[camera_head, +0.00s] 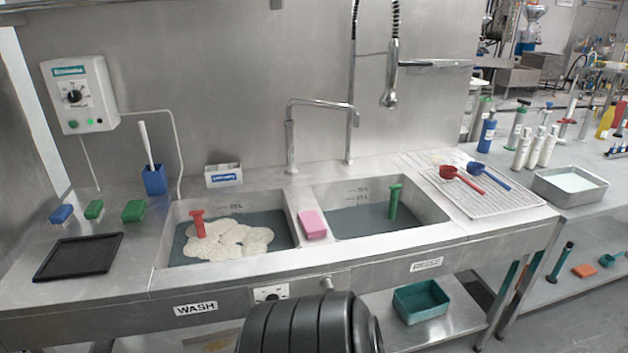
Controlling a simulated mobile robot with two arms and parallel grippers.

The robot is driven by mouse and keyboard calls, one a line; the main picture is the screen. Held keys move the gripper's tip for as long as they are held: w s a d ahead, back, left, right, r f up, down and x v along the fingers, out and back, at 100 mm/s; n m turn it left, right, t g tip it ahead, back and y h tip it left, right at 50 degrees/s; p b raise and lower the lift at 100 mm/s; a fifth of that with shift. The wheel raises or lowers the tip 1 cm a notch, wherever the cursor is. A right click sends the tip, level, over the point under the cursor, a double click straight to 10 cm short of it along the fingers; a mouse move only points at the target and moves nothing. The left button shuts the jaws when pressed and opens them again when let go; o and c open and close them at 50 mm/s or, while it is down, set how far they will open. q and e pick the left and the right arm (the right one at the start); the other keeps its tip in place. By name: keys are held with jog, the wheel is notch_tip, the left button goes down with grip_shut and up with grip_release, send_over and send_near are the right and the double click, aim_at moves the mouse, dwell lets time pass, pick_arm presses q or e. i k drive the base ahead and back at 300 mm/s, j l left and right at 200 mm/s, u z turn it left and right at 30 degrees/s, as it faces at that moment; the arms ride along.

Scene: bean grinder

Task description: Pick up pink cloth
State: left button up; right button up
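The pink cloth (313,224) is a small folded-looking block. It lies on the metal divider between the two sink basins, close to the front, with its top and front faces in plain view. Nothing is touching it from above. Neither my left nor my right gripper shows in the head view.
The left basin (168,240) holds water, foam and a red plug; the right basin (432,210) holds water and a green plug. A tap (290,135) and hanging sprayer (390,90) rise behind. A black tray (80,257) lies left; a wire rack (500,205) lies right.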

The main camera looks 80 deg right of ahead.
aim_at(311, 222)
jog(key=z, duration=2.7)
jog(key=l, duration=0.1)
jog(key=i, duration=0.05)
